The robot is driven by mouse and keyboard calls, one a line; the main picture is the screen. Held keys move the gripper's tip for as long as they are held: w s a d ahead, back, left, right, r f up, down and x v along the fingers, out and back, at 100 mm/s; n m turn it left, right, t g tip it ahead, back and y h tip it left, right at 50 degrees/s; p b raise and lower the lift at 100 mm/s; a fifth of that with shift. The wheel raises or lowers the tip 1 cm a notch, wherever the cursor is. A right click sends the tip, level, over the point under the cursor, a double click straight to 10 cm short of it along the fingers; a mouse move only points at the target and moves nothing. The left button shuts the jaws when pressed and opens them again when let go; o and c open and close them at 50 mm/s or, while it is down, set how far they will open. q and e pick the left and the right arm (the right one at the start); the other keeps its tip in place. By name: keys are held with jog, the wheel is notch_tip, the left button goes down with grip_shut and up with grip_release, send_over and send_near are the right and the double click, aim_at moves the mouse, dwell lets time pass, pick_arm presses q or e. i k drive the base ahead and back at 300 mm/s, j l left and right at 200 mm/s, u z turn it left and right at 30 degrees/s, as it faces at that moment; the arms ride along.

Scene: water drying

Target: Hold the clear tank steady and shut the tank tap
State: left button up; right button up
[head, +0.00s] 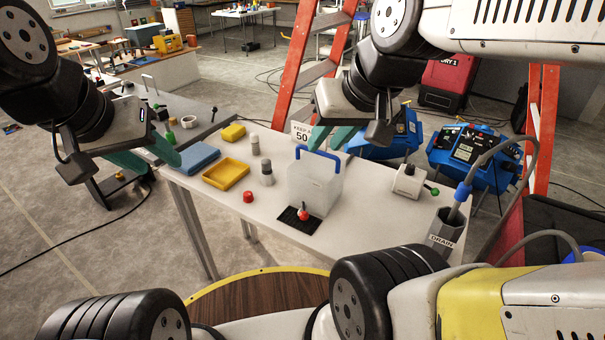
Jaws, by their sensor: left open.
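The clear tank (316,188), a translucent box with a blue handle (319,152), stands upright on the white table. Its red tank tap (304,212) is at the front, low down, over a black mat (298,222); whether the tap is open or shut is too small to tell. My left gripper (163,168) has teal fingers, is open and empty, and is at the table's left end, well apart from the tank. My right gripper (341,137) is above and behind the tank, near the handle. Its fingers are partly hidden, and contact with the tank is unclear.
A blue cloth (197,157), yellow tray (226,174), yellow sponge (233,132), small jars (266,173) and red cap (249,197) lie left of the tank. A white valve box (408,181) and grey drain container (446,229) stand right. An orange ladder (298,65) is behind.

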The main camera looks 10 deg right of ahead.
aim_at(304, 216)
jog(key=j+z, duration=0.1)
jog(key=z, duration=0.4)
jog(key=i+j+z, duration=0.1)
jog(key=z, duration=0.35)
jog(key=j+z, duration=0.2)
jog(key=z, duration=0.3)
jog(key=j+z, duration=0.15)
jog(key=z, duration=0.35)
jog(key=j+z, duration=0.25)
jog(key=j, duration=0.25)
jog(key=k+j+z, duration=0.2)
jog(key=j, duration=0.25)
jog(key=k+j+z, duration=0.1)
jog(key=j+z, duration=0.15)
jog(key=j, duration=0.2)
jog(key=k+j, duration=0.1)
jog(key=j, duration=0.15)
jog(key=k+j, duration=0.1)
jog(key=j, duration=0.15)
